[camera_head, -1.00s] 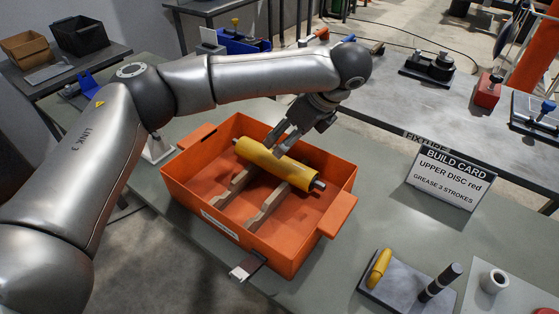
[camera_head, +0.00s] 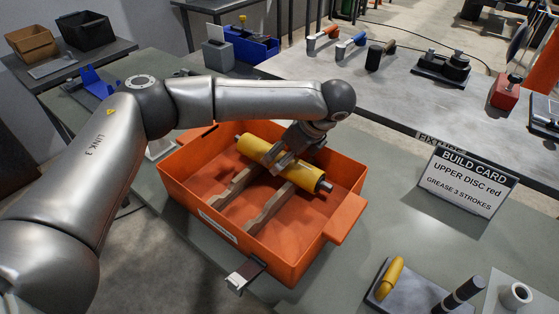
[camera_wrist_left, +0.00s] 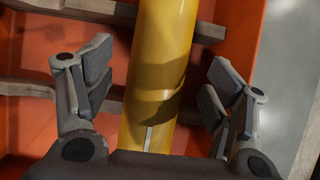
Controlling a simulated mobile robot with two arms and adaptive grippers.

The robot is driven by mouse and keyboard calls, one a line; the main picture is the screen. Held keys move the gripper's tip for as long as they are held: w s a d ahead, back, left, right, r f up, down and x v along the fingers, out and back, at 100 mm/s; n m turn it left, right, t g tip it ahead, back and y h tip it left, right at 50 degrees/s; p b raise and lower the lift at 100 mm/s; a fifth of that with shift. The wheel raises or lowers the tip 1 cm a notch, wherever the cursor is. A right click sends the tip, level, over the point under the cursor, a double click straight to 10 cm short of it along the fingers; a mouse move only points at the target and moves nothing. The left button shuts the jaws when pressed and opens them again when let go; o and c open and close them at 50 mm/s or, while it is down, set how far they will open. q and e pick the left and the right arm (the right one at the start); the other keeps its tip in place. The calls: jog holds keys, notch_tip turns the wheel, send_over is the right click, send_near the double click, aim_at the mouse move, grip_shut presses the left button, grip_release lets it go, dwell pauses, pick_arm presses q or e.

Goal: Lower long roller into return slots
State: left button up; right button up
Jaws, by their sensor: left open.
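The long yellow roller (camera_head: 254,147) with dark ends and short metal shaft stubs lies in an orange crate, across two notched wooden rails (camera_head: 232,190). In the left wrist view the roller (camera_wrist_left: 160,60) runs up the middle of the picture. My left gripper (camera_head: 282,163) is down at the middle of the roller. In the left wrist view its fingers (camera_wrist_left: 160,78) stand open on both sides of the roller, with a visible gap on each side. How the roller's ends sit against the rails is partly hidden. My right gripper is not in view.
The orange crate (camera_head: 200,208) has raised walls and handle ledges. It stands on a green-grey table with a build card (camera_head: 461,180) to its right. A base with a yellow handle (camera_head: 390,278) and dark post stands front right. A bench with tools lies behind.

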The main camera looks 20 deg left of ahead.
aim_at(283, 154)
pick_arm(q)
jog(key=x, duration=0.3)
jog(key=shift+f, duration=0.3)
grip_shut()
jog(key=shift+w+r, duration=0.1)
jog(key=shift+r, duration=0.2)
